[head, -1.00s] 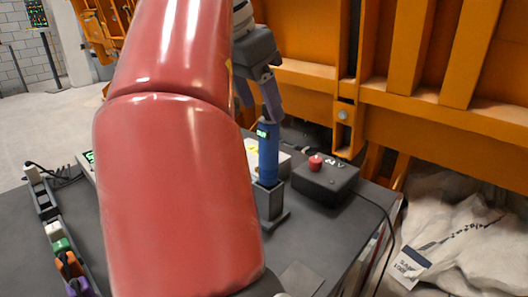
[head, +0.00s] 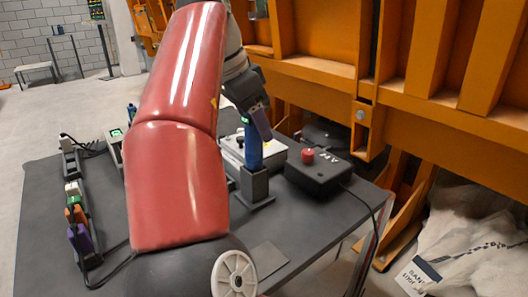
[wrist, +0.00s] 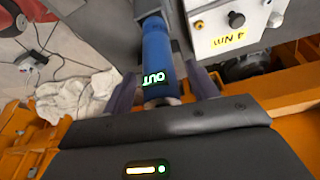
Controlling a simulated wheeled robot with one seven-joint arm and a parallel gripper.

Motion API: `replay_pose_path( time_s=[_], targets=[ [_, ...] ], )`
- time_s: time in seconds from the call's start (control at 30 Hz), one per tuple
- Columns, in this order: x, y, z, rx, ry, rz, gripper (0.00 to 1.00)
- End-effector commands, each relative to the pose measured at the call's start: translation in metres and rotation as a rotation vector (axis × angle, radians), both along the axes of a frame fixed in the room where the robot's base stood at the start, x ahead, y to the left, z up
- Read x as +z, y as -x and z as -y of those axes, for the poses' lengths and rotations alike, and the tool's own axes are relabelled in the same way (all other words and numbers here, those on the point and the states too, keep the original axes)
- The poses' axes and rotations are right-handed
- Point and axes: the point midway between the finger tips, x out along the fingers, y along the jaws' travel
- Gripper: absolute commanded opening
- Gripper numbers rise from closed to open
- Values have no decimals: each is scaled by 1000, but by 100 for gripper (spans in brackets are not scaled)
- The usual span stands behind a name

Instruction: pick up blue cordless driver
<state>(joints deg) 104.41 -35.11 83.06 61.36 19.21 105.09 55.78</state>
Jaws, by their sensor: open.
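The blue cordless driver (head: 253,153) stands upright in a dark grey holder (head: 255,188) on the table. In the wrist view the driver (wrist: 158,52) runs down the middle, with a green lit display reading "OUT". My gripper (head: 254,118) is above the holder at the driver's upper end, with one finger partly in front of it. In the wrist view my gripper (wrist: 162,88) is open, with a purple-grey finger on each side of the driver. I cannot tell whether either finger touches it.
A black box with a red button (head: 318,176) stands right of the holder. A light box (head: 232,146) is behind it. A strip with coloured items (head: 78,225) lies at the table's left. Orange steelwork (head: 445,75) rises behind, and a white sack (head: 470,250) lies at right.

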Motion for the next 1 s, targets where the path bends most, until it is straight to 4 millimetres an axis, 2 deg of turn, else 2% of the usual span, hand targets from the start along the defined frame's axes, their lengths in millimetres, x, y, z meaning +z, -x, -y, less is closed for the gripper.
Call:
replay_pose_path(
  time_s=[0.13,0.5,1.0],
  targets=[
    [0,0,0,0,0,0,56],
    [0,0,0,1,0,0,7],
    [9,8,8,2,0,3,7]
  ],
)
